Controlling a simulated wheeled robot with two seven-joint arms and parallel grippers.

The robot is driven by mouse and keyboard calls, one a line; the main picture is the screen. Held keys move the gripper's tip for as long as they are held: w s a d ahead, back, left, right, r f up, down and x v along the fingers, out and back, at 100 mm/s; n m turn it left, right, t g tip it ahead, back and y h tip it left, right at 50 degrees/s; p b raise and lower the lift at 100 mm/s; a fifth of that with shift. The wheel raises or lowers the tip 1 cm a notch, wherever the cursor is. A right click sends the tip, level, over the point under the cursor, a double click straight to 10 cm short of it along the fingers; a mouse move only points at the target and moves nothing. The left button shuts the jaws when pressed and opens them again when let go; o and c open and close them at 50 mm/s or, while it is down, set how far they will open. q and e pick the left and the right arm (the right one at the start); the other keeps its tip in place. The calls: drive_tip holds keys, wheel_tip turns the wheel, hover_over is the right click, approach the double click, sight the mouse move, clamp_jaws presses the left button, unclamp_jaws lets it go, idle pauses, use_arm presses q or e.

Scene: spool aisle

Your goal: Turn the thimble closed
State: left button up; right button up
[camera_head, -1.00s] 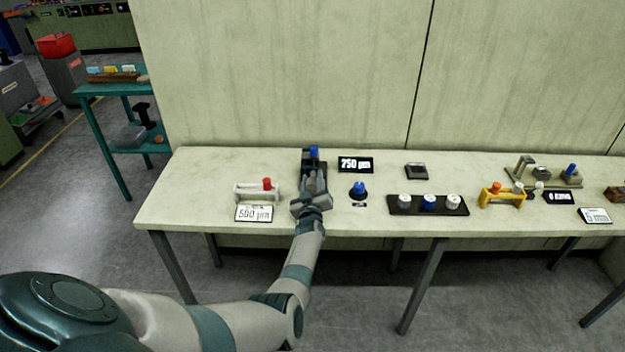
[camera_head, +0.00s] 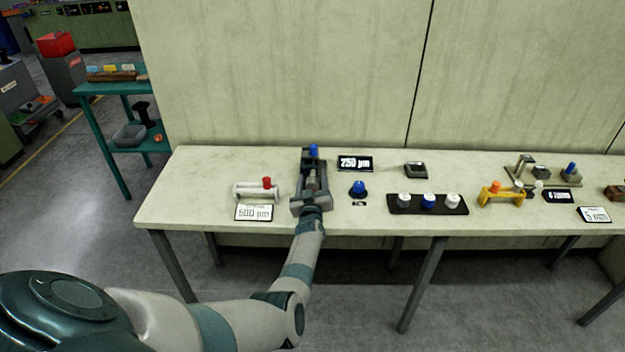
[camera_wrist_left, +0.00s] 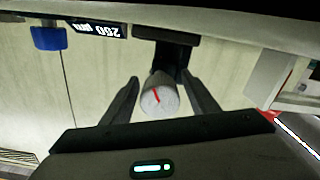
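The grey thimble (camera_wrist_left: 160,97) is a short cylinder with a red line on its end face, in the middle of the left wrist view. It joins a dark gauge frame (camera_wrist_left: 182,50) behind it. In the head view the gauge has a blue knob (camera_head: 314,150) on top. My left gripper (camera_head: 312,187) reaches it from the front of the table. In the left wrist view its two dark fingers (camera_wrist_left: 161,92) stand either side of the thimble, with gaps showing on both sides. The gripper is open around the thimble. My right gripper is not in view.
A white gauge (camera_head: 256,193) with a red knob and a 500 µm card (camera_head: 254,212) stand close on the left. A blue domed knob (camera_head: 358,188) and a 250 µm sign (camera_head: 355,163) are close on the right. A dark rack (camera_head: 427,205) stands further right.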

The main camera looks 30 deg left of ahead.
use_arm(q)
drive_tip(key=shift+r, duration=0.1)
drive_tip(key=shift+p+v, duration=0.8)
drive_tip(key=shift+p, duration=0.05)
drive_tip(key=p+v, duration=0.6)
drive_tip(key=v, duration=0.3)
drive_tip(key=shift+s+r+p, duration=0.2)
drive_tip(key=shift+p, duration=0.1)
drive_tip(key=v, duration=0.6)
drive_tip(key=shift+s+d+f+p, duration=0.15)
drive_tip(key=shift+s+f+p, duration=0.1)
drive_tip(key=shift+p, duration=0.1)
